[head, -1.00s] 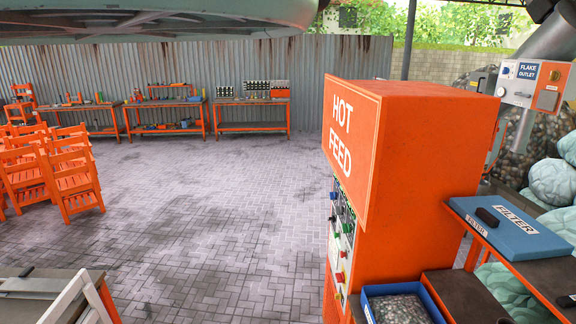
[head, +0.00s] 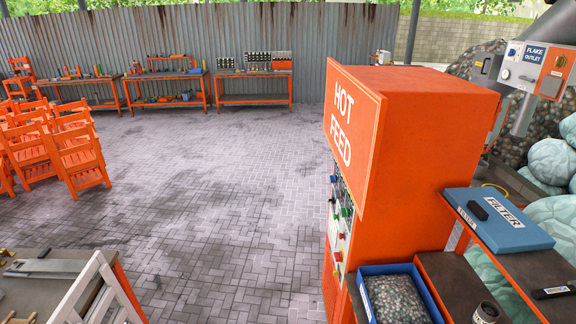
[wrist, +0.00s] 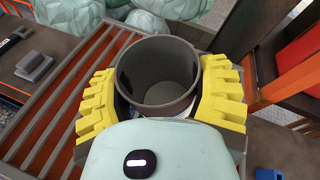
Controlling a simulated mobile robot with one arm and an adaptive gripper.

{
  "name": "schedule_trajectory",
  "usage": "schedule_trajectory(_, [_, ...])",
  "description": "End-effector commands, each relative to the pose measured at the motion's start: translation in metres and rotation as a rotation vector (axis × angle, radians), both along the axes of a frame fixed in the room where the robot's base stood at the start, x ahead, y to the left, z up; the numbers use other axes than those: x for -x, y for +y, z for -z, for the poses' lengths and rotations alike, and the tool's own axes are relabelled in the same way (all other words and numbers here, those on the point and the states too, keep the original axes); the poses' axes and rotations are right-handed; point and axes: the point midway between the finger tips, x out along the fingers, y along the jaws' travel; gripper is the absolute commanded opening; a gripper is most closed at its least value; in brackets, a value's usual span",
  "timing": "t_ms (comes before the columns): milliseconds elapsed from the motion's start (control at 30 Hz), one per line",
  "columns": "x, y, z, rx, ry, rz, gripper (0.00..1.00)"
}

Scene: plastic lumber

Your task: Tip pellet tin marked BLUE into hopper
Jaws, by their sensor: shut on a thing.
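In the wrist view my gripper (wrist: 160,104), with yellow ribbed fingers, is shut around a round grey tin (wrist: 157,72). The tin's open mouth faces the camera. Its inside is dark, and I cannot make out any pellets in it. The outer side is mostly hidden by the fingers and my wrist, so no BLUE mark is readable. My gripper is not in the head view. Another small tin (head: 487,312) stands at the lower right of the head view, cut off by the edge. I cannot pick out a hopper for certain.
An orange HOT FEED cabinet (head: 425,140) stands centre right. Beside it are a blue bin (head: 432,303) of grey flakes and a blue FILTER box (head: 497,222). A slatted rack (wrist: 62,112) lies below my gripper. Paved floor (head: 220,190) is open at centre.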

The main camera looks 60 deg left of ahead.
Motion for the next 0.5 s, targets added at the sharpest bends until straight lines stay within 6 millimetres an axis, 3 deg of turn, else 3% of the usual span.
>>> schedule_trajectory(500, [0.0010,0.0030,-0.0160,-0.250,-0.008,0.004,0.23])
